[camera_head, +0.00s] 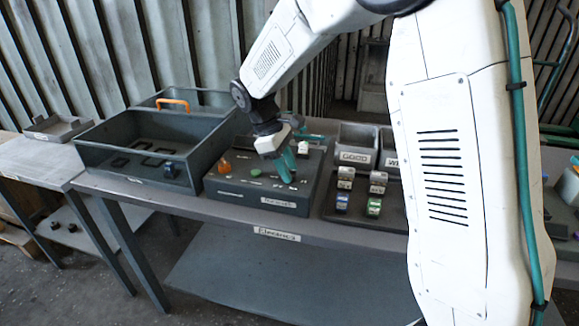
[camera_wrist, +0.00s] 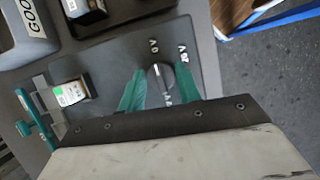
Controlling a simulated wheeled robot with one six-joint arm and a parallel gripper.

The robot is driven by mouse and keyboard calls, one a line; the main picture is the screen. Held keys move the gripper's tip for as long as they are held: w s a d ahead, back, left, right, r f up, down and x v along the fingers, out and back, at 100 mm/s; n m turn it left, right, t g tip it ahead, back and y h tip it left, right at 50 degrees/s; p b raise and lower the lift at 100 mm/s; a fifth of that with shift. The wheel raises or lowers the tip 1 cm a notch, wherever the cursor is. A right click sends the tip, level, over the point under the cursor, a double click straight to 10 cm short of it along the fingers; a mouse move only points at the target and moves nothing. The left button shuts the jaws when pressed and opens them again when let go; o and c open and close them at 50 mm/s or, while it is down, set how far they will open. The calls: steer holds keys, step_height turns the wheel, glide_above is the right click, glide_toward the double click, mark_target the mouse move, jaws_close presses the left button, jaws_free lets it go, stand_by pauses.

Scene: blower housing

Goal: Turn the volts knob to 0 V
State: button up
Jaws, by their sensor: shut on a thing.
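The volts knob (camera_wrist: 158,76) is dark and round, seen in the wrist view on the grey face of the control box (camera_head: 252,201). Printed marks surround it: "0 V" (camera_wrist: 154,46) above it, another volt mark (camera_wrist: 183,53) at upper right, and one partly hidden mark below. A pale line on the knob seems to point up towards "0 V", but I cannot tell exactly. My gripper (camera_wrist: 160,71) has its green fingers on both sides of the knob, shut on it. In the head view my gripper (camera_head: 286,170) reaches down onto the box's right part and hides the knob.
A grey tray with an orange handle (camera_head: 173,103) stands left. Right are bins, one labelled "GOOD" (camera_head: 354,157), and small blocks with blue (camera_head: 342,202) and green (camera_head: 374,207) parts.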

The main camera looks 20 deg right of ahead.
steer(key=shift+a+n, duration=0.2)
steer(key=shift+n, duration=0.2)
steer(key=o, duration=1)
steer(key=shift+a, duration=0.15)
steer(key=shift+c, duration=0.2)
steer(key=shift+d, duration=0.2)
steer(key=v, duration=0.7)
steer(key=shift+a+r, duration=0.2)
steer(key=shift+r, duration=0.15)
